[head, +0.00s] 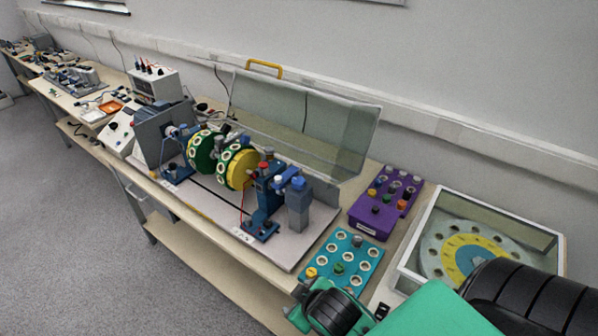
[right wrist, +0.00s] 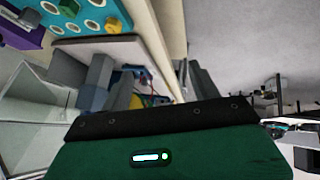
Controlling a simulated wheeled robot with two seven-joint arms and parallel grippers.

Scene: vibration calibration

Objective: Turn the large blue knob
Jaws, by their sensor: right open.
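The blue and grey-blue test stand (head: 265,200) stands at the right end of the rotor rig. A blue knob (head: 298,183) sits on top of its right-hand post; I cannot tell for certain that this is the large blue knob. Smaller blue parts show on the stand and by the shaft. My right gripper (head: 301,302), green and black, is low in the head view, in front of the teal panel and apart from the stand. It is open and empty. Its green casing (right wrist: 165,145) fills the bottom of the right wrist view. My left gripper is not in view.
A teal panel (head: 325,253) with round sockets and a purple box (head: 376,221) with knobs lie right of the rig. A glass-topped case (head: 408,265) holds a yellow and blue disc. A raised clear cover (head: 290,117) stands behind the rotor discs (head: 237,168).

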